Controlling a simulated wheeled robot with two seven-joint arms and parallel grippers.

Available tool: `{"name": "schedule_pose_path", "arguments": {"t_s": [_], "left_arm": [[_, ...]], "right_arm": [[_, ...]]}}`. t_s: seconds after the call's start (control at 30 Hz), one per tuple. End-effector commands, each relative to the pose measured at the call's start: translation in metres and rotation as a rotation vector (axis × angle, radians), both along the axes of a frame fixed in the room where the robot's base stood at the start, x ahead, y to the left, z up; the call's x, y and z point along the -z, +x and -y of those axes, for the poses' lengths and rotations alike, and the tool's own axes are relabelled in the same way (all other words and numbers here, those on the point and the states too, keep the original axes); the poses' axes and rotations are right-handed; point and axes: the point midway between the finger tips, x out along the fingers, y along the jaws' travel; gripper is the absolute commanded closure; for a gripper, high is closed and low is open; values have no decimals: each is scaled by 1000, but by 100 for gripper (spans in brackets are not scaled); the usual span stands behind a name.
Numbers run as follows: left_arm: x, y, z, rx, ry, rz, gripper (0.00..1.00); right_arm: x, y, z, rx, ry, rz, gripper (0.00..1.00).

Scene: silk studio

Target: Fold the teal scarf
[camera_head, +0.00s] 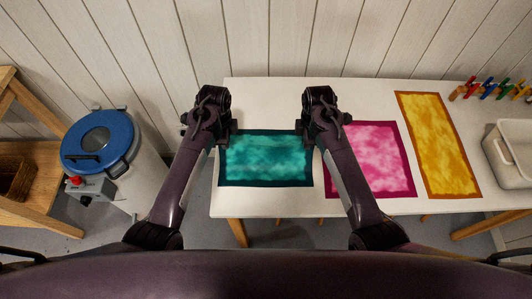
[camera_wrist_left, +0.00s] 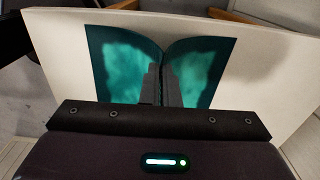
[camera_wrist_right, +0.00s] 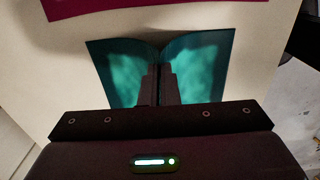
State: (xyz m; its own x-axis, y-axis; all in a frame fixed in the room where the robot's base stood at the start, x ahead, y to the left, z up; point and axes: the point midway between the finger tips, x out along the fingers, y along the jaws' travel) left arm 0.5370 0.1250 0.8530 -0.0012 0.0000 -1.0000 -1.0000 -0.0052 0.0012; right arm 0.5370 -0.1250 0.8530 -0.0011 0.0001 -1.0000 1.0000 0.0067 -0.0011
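The teal scarf (camera_head: 265,160) has a darker teal border and lies on the white table (camera_head: 240,204), spread as a rectangle in the head view. My left gripper (camera_head: 229,129) is at its far left corner area and my right gripper (camera_head: 305,129) at its far right. In the left wrist view, the scarf (camera_wrist_left: 115,65) dips in a fold between the close-set fingers (camera_wrist_left: 162,86). The right wrist view shows the same pinch of the scarf (camera_wrist_right: 195,62) between the fingers (camera_wrist_right: 159,85). The held edge is partly hidden by the grippers.
A pink scarf (camera_head: 368,160) lies right of the teal one, partly behind my right arm. A yellow scarf (camera_head: 438,145) lies further right, then a pale bin (camera_head: 510,152) and several coloured items (camera_head: 490,90). A blue-lidded drum (camera_head: 98,143) stands left of the table.

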Motion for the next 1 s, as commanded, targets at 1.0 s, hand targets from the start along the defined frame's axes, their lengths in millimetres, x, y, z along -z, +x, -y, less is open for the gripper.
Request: {"name": "schedule_pose_path", "arguments": {"t_s": [1.0], "left_arm": [[-119, 0, 1, -1, 0, 0, 100]], "right_arm": [[-119, 0, -1, 0, 0, 0, 100]]}}
